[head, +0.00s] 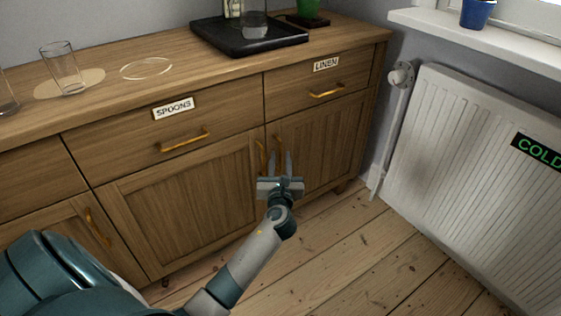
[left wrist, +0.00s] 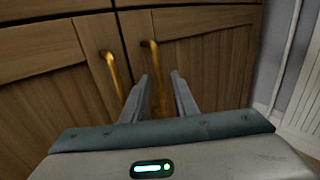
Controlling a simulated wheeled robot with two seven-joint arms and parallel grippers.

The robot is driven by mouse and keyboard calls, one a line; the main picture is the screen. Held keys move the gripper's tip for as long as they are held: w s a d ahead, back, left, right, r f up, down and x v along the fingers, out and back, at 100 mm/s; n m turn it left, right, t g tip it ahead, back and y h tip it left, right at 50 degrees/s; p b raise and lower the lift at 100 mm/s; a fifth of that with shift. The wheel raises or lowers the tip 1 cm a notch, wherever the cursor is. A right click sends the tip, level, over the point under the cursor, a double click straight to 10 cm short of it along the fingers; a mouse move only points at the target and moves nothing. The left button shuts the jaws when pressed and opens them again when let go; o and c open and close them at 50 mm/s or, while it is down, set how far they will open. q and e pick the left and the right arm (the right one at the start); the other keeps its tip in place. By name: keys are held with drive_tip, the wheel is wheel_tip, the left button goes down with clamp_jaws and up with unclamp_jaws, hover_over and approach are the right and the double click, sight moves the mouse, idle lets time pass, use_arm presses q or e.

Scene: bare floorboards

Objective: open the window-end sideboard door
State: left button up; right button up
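The wooden sideboard's window-end door (head: 318,147) is at the right, under the drawer labelled LINEN, and looks closed. Its gold upright handle (head: 278,147) is at the door's left edge, partly hidden by my gripper. My left gripper (head: 281,164) is open in front of this handle. In the left wrist view the handle (left wrist: 156,75) shows between the two fingers of the left gripper (left wrist: 161,84). Contact cannot be told. The neighbouring door's handle (left wrist: 114,72) is just left of the fingers. My right gripper is not in view.
A white radiator (head: 470,170) marked COLD stands to the right, with a pipe (head: 390,135) beside the sideboard. Glasses (head: 62,68) and a black tray (head: 215,36) stand on top. Floorboards (head: 330,255) before the door are bare.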

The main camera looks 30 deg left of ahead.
use_arm(q)
drive_tip(key=shift+w+a, duration=0.15)
drive_tip(key=shift+w, duration=0.05)
drive_tip(key=shift+c, duration=0.7)
clamp_jaws()
idle(0.7)
